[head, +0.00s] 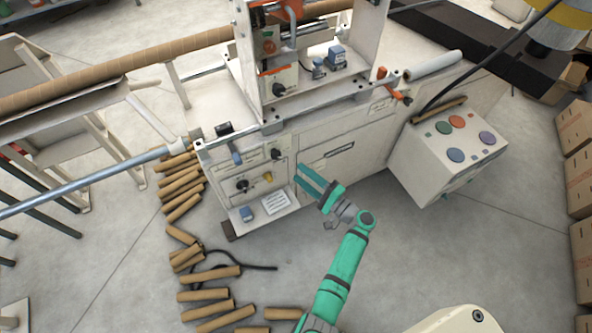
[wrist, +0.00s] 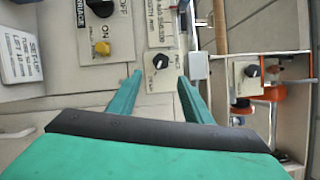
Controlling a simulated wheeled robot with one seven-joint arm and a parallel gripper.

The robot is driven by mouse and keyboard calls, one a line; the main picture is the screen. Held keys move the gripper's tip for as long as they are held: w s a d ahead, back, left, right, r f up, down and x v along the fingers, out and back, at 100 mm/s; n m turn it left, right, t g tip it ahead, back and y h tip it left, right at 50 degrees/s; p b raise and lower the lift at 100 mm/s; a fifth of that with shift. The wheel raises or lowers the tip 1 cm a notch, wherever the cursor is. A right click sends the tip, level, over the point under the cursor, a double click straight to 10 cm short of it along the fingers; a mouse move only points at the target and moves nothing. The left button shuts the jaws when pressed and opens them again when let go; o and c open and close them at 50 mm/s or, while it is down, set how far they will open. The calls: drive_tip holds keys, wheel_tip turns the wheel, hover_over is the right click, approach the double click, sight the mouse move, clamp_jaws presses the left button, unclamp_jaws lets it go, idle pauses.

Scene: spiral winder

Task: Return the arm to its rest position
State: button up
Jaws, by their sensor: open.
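My gripper (head: 304,179) is green and sits in front of the winder's white front panel (head: 335,150) in the head view. Its two fingers are apart with nothing between them. In the wrist view my gripper (wrist: 158,80) points at the panel, with a black knob (wrist: 160,61) between and beyond the fingertips. I cannot tell the exact gap between fingertips and panel. My green arm reaches up from the bottom of the head view.
Cardboard tubes (head: 183,187) lie on the floor left of the machine. A control box (head: 450,150) with coloured buttons stands to the right. A yellow knob (wrist: 102,47) is on the panel. Stacked cartons (head: 580,190) line the right edge. Floor right of my arm is mostly clear.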

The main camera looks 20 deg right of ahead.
drive_tip(key=shift+s+d, duration=0.15)
drive_tip(key=s+a+f+n+g+h, duration=0.1)
drive_tip(key=s+a+f+g+h, duration=0.1)
drive_tip(key=s+a+f, duration=0.35)
drive_tip(key=s+a+f+g+h, duration=0.1)
drive_tip(key=s+a+f+g, duration=0.15)
drive_tip(key=f, duration=0.55)
drive_tip(key=s+a+f+n+g+h, duration=0.1)
drive_tip(key=s+a+f+n+h, duration=0.15)
drive_tip(key=s, duration=0.45)
drive_tip(key=s+a+f+n+g+h, duration=0.1)
drive_tip(key=s+a+g+h, duration=0.15)
drive_tip(key=s, duration=0.45)
drive_tip(key=s+a+r+n+t, duration=0.2)
drive_tip(key=s+a+r+n, duration=0.1)
drive_tip(key=r, duration=0.7)
drive_tip(key=s+a+r+n+t, duration=0.2)
drive_tip(key=s+a+r+n, duration=0.2)
drive_tip(key=r, duration=0.6)
drive_tip(key=s+a+r+n+t, duration=0.2)
drive_tip(key=s+a+r+n, duration=0.2)
drive_tip(key=r, duration=0.6)
drive_tip(key=shift+s+a+r, duration=0.35)
drive_tip(key=shift+s+a, duration=0.45)
drive_tip(key=shift+s, duration=0.45)
